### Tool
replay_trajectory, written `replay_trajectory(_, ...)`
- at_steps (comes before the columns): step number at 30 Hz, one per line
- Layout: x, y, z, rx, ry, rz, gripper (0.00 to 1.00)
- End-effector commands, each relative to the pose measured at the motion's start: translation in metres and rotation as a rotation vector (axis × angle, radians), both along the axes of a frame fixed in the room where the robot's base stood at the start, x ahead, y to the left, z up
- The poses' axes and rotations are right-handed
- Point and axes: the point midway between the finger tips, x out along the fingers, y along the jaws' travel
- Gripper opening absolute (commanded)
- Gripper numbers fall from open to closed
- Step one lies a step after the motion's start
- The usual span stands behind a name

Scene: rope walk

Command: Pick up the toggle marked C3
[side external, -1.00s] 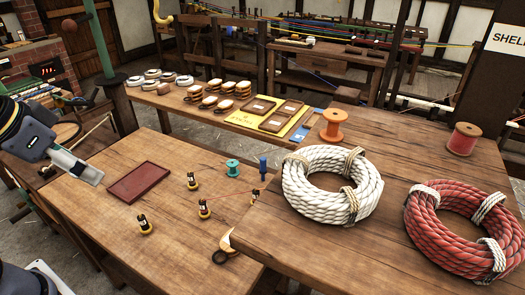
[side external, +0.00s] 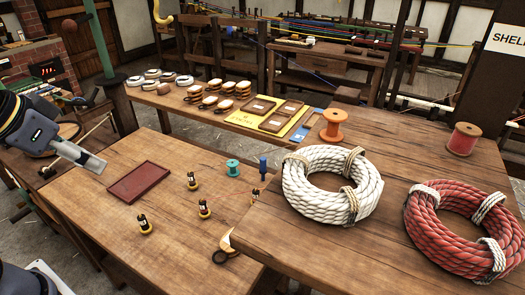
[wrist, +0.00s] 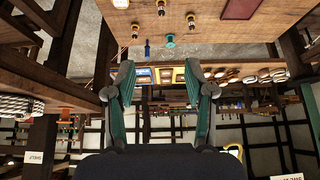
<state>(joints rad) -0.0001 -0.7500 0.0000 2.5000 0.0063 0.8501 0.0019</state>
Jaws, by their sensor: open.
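Several small dark toggles with yellow bases and pale labels stand upright on the near wooden table: one at the back (side external: 192,181), one in the middle (side external: 205,209), one at the front (side external: 144,226) and one by the right table's edge (side external: 255,195). The labels are too small to read, so I cannot tell which is C3. Toggles also show at the top of the wrist view (wrist: 135,31). My gripper (side external: 101,164) is above the table's left side, left of the tray and apart from the toggles. In the wrist view its fingers (wrist: 160,72) are spread and empty.
An empty dark red tray (side external: 140,182) lies on the near table. A teal spool (side external: 233,168) and a blue peg (side external: 263,164) stand behind the toggles. The right table (side external: 300,250) carries a white rope coil (side external: 305,198) and a red one (side external: 425,235).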

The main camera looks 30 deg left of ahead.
Motion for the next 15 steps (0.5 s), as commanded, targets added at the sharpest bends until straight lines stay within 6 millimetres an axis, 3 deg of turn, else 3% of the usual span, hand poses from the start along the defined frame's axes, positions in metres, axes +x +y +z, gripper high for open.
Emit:
replay_trajectory(4,0.033,0.006,0.017,0.056,-0.157,-0.021,0.54)
replay_trajectory(8,0.078,0.022,0.01,0.134,-0.234,-0.034,0.54)
replay_trajectory(11,0.108,0.037,-0.009,0.18,-0.248,-0.045,0.54)
replay_trajectory(15,0.14,0.062,-0.057,0.213,-0.224,-0.062,0.54)
